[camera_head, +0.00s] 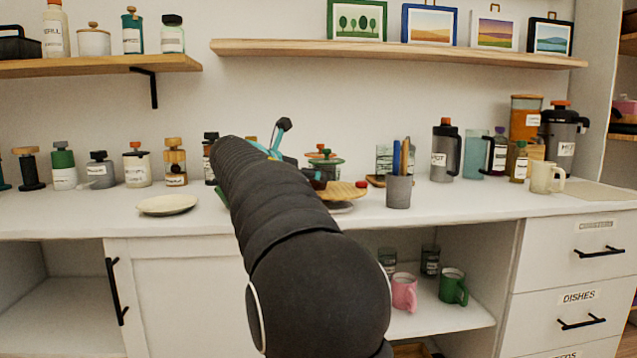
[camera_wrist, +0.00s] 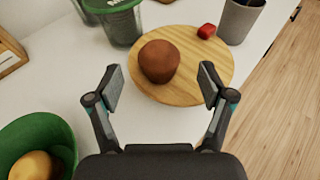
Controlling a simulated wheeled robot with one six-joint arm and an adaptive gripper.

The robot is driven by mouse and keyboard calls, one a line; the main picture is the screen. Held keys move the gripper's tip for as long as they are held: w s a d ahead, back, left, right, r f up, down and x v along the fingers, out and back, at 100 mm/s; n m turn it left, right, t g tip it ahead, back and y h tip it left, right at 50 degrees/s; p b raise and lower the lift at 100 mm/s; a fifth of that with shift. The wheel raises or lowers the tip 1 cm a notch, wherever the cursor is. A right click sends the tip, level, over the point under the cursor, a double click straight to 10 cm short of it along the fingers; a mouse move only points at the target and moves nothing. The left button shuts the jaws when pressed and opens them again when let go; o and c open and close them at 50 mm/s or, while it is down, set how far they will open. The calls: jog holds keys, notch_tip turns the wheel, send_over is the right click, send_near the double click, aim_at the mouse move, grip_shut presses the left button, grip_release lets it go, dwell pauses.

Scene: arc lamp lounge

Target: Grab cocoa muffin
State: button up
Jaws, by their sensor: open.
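The cocoa muffin (camera_wrist: 159,62) is a round brown thing on a round wooden board (camera_wrist: 197,92), seen in the wrist view. My gripper (camera_wrist: 163,82) is open and empty, with one finger on each side of the view. The muffin is ahead of it, between the lines of the two fingers. In the head view the board (camera_head: 342,191) shows on the counter beyond my arm. My arm hides most of the muffin and most of the gripper there.
A small red block (camera_wrist: 206,31) lies on the board near the grey cup (camera_wrist: 240,18). A green-lidded jar (camera_wrist: 121,22) stands behind left. A green bowl (camera_wrist: 36,140) with a yellow thing is at lower left. Shelves with bottles and pictures hang above the counter (camera_head: 460,205).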

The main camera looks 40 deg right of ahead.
aim_at(316, 190)
jog(key=x, duration=0.3)
jog(key=shift+w+d+f, duration=0.1)
jog(key=shift+d+f, duration=0.1)
jog(key=shift+d, duration=0.05)
jog(key=c, duration=1.2)
jog(key=shift+r, duration=0.15)
